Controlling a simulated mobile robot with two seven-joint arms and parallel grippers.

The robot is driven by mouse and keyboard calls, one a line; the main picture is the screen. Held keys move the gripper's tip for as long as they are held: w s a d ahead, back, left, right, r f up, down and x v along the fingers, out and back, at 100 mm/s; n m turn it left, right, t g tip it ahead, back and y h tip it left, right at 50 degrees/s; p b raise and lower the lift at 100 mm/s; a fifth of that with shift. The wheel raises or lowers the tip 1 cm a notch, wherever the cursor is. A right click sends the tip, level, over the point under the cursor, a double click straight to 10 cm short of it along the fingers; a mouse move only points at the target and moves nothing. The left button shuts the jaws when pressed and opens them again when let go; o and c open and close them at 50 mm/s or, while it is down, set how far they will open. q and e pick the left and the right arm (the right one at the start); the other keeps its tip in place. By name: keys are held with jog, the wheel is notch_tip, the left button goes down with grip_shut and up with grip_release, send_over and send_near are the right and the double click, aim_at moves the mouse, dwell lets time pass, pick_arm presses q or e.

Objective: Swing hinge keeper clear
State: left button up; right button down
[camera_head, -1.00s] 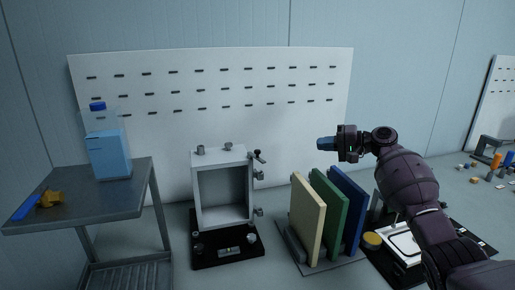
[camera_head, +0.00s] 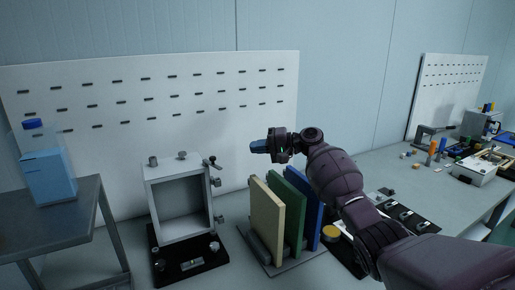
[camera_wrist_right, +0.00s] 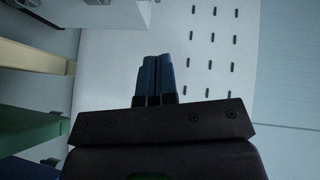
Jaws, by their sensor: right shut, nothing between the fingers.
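The panel fixture (camera_head: 147,205) is a grey open-fronted square frame standing on a black base (camera_head: 172,268). A small lever with a dark knob (camera_head: 213,162) sits at its upper right corner, and hinge-like brackets (camera_head: 217,182) run down its right side. I cannot tell which of these parts is the keeper. My right gripper (camera_head: 257,146) is shut and empty, up and to the right of the fixture, above the coloured panels. Its blue fingers lie together in the right wrist view (camera_wrist_right: 153,76). My left gripper is not in view.
Cream (camera_head: 266,221), green (camera_head: 294,213) and blue (camera_head: 312,205) panels stand in a rack just right of the fixture. A grey side table (camera_head: 60,222) with a blue-filled bottle (camera_head: 48,178) is at left. A white slotted board (camera_head: 110,90) stands behind.

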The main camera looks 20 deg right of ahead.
aim_at(212, 162)
jog(key=w+a+f+p, duration=0.1)
jog(key=w+a+f, duration=0.1)
jog(key=a, duration=0.7)
jog(key=shift+w+a, duration=0.25)
jog(key=shift+w, duration=0.25)
jog(key=shift+s+a+m+t+h+p, duration=0.2)
jog(key=shift+m+t+h+p, duration=0.1)
jog(key=shift+m+t+p, duration=0.15)
